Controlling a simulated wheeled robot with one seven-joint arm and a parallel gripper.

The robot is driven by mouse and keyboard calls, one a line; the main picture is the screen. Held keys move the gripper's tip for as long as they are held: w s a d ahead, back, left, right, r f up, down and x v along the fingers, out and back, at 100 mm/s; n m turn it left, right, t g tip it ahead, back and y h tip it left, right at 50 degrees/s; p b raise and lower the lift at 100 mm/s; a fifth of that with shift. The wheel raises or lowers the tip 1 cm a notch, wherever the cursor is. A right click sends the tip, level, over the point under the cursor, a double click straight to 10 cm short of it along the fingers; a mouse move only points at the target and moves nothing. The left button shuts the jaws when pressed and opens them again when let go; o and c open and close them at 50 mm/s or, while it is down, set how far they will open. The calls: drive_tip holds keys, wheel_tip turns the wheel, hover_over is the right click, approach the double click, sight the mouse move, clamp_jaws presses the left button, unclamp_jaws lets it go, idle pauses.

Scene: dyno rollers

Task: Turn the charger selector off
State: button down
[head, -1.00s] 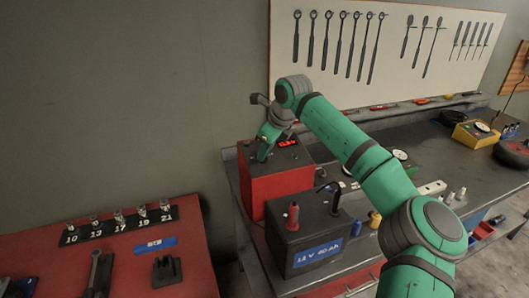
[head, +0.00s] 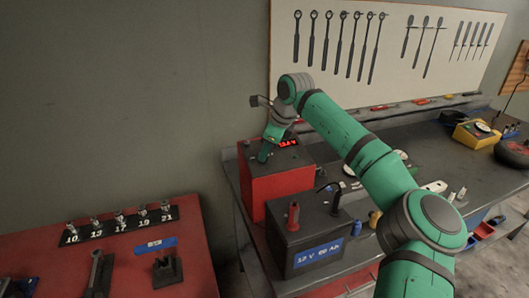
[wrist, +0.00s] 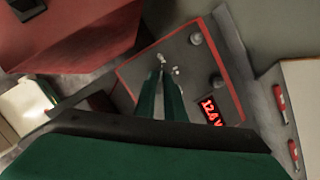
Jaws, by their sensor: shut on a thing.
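The charger is a red box (head: 285,188) with a dark sloped top panel and a lit red display (head: 288,142). The wrist view shows the panel (wrist: 150,62), the display (wrist: 210,107) reading about 12.6 V, and two round grey knobs, one upper (wrist: 195,39) and one lower (wrist: 217,82). My gripper (head: 263,157) reaches down to the left part of the panel. In the wrist view its narrow green fingers (wrist: 163,76) are close together at the panel, shut on the selector. The selector is mostly hidden between them. Small pale marks show by the fingertips.
A dark battery (head: 305,240) with red and black terminals stands in front of the charger. A red bench (head: 200,270) with sockets is at the left. A tool board (head: 390,60) hangs behind the workbench.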

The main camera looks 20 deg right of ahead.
drive_tip(key=c, duration=1.9)
unclamp_jaws()
drive_tip(key=shift+w+r, duration=0.1)
drive_tip(key=shift+w, duration=0.05)
drive_tip(key=shift+o, duration=0.3)
drive_tip(key=shift+d, duration=0.1)
drive_tip(key=v, duration=1)
drive_tip(key=shift+s+r, duration=0.3)
drive_tip(key=shift+s, duration=0.1)
